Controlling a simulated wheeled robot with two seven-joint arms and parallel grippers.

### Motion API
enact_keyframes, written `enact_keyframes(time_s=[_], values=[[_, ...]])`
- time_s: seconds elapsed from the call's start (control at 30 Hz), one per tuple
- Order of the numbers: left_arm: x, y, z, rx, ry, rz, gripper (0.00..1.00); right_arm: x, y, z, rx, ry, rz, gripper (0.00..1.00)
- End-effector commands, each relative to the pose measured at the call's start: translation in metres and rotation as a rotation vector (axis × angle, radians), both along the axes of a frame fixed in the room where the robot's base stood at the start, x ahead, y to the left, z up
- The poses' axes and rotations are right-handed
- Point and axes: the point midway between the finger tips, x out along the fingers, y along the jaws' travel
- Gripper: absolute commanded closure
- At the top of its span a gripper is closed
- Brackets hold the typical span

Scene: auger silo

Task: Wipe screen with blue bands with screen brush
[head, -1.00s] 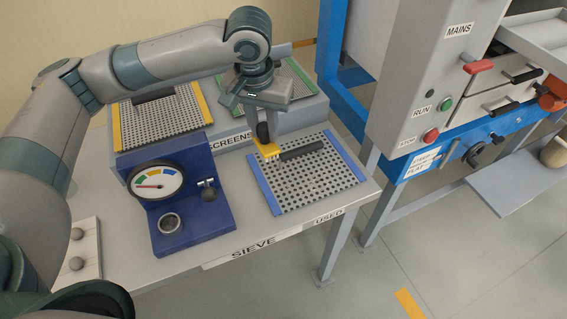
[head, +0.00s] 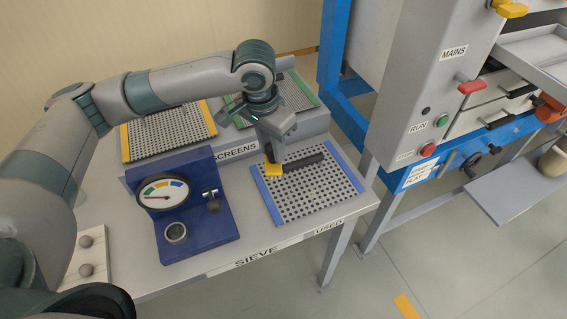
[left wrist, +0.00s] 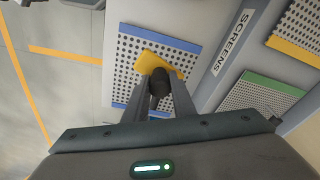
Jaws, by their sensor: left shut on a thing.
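My left gripper (head: 271,155) is shut on the screen brush, which has a yellow head (head: 273,170) and a dark handle (left wrist: 160,82). The brush head is over the far left part of the screen, close to the blue band. I cannot tell whether its bristles touch the screen. My right gripper is not in view.
A yellow-banded screen (head: 168,130) and a green-banded screen (head: 296,92) rest on the raised SCREENS shelf. A blue gauge stand (head: 200,222) is left of the blue-banded screen. The machine (head: 415,110) stands to the right.

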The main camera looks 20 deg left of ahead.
Motion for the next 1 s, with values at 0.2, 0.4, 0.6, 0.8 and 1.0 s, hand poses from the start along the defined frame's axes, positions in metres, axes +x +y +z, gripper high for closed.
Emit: enact_keyframes(time_s=[0.2,0.4,0.6,0.8,1.0], values=[[-0.01,-0.013,0.001,-0.003,0.006,-0.373,0.95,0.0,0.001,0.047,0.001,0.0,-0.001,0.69],[-0.021,-0.026,-0.007,-0.005,0.005,-0.722,0.95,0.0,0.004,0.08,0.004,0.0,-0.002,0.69],[-0.033,-0.035,-0.015,-0.004,0.004,-1.018,0.95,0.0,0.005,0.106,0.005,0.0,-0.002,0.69],[-0.04,-0.04,-0.021,-0.002,0.001,-1.181,0.95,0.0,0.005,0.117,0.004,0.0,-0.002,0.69],[-0.042,-0.04,-0.025,-0.001,0.0,-1.218,0.95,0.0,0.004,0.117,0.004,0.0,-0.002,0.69]])
